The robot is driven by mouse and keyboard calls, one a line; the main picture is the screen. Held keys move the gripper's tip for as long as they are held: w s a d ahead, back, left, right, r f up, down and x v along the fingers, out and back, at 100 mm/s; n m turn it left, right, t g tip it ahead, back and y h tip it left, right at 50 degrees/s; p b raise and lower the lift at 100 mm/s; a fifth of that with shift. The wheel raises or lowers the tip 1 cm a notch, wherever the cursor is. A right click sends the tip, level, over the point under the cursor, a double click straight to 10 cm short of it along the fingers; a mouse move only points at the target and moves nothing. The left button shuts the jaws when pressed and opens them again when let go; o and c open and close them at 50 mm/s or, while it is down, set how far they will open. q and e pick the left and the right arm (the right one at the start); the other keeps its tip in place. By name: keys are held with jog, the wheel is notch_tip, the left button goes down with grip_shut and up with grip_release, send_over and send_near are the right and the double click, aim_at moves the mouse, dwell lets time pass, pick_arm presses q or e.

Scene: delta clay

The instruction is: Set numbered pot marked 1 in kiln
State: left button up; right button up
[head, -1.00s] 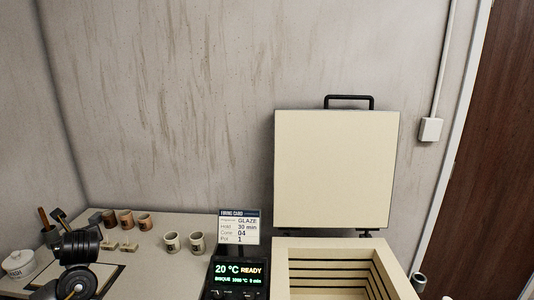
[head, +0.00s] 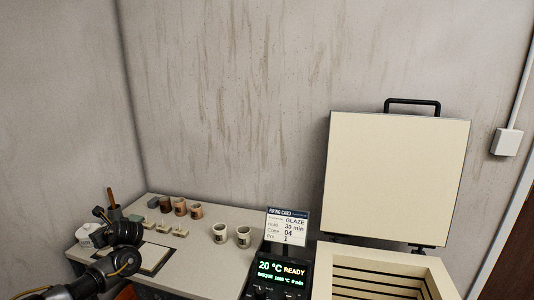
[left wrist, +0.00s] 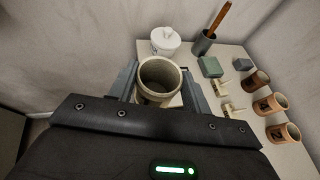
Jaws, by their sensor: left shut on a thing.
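My left gripper (left wrist: 160,88) is shut on a beige cylindrical pot (left wrist: 160,76), its fingers on either side; the pot's open rim faces the camera and no number is readable. In the head view my left arm covers that pot. Two pale pots (head: 219,232) (head: 243,236) with dark labels stand upright on the table; their numbers are too small to read. The kiln (head: 442,280) is at the lower right, its lid (head: 398,180) raised, its ridged chamber open and its floor out of view. My right gripper is not in view.
Terracotta cups (left wrist: 265,103), small stands and a white lidded jar (left wrist: 165,42) are on the table (head: 205,260).

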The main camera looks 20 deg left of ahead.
pick_arm(q)
jog(key=s+d+f+m+t, duration=0.1)
jog(key=s+d+f, duration=0.1)
jog(key=d+f, duration=0.2)
jog(key=w+d+r+m+t+h, duration=0.25)
jog(key=w+d+r, duration=0.2)
jog(key=d, duration=0.65)
jog(key=w+d+r+m+t+h, duration=0.2)
jog(key=w+d+r+m+t, duration=0.3)
jog(key=d, duration=0.6)
jog(key=s+d+r+m+h, duration=0.2)
jog(key=d+r, duration=0.1)
jog(key=d, duration=0.4)
jog(key=s+d+r+m+t+h, duration=0.1)
jog(key=s+d+r+m+h, duration=0.1)
jog(key=d, duration=0.6)
jog(key=s+d+r+m+h, duration=0.2)
jog(key=s+d+r+h, duration=0.2)
jog(key=d, duration=0.4)
jog(key=shift+s+d+r+t, duration=0.25)
jog(key=shift+t, duration=0.1)
jog(key=shift+m+h, duration=0.25)
jog(key=shift+s+a+f, duration=0.1)
